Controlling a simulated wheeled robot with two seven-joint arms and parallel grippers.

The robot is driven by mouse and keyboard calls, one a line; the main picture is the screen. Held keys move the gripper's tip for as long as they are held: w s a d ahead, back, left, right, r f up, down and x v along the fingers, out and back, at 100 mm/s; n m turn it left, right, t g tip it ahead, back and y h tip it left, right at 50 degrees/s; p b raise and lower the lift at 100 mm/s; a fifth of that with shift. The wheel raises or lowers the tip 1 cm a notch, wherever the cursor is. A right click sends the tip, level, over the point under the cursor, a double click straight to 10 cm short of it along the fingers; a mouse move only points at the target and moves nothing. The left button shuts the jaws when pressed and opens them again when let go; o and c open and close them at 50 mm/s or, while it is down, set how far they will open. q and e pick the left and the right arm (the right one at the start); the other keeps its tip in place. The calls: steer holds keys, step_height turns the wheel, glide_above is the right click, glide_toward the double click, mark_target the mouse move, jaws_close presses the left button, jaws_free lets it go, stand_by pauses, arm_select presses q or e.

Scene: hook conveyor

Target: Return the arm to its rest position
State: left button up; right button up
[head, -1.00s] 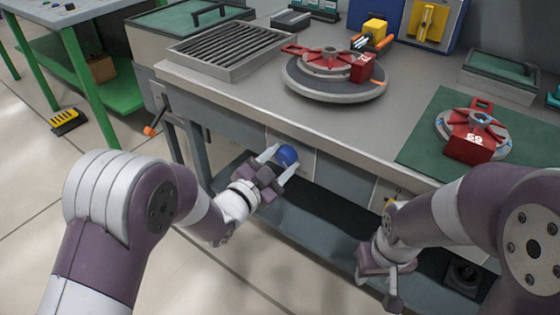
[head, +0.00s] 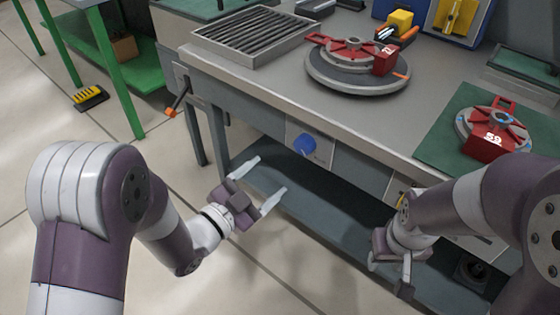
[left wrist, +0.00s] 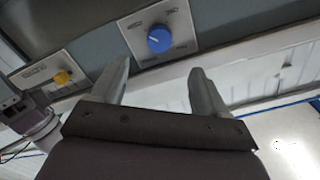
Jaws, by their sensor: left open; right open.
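My left gripper (head: 258,182) is open and empty in front of the workbench, below and left of the blue knob (head: 304,145), and apart from it. In the left wrist view its two fingers (left wrist: 155,88) are spread, with the blue knob (left wrist: 159,40) on its pale dial plate beyond them. My right gripper (head: 390,278) hangs low in front of the bench at the right, open with nothing seen between its fingers.
The bench top (head: 270,82) carries a slotted tray (head: 252,36), a red fixture on a round turntable (head: 357,80), and a red fixture marked 59 (head: 489,146) on a green mat. A lower shelf (head: 330,215) runs underneath. A yellow knob (left wrist: 62,77) shows left.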

arm_select(q)
steer(key=shift+s+a, duration=0.25)
steer(key=shift+s, duration=0.1)
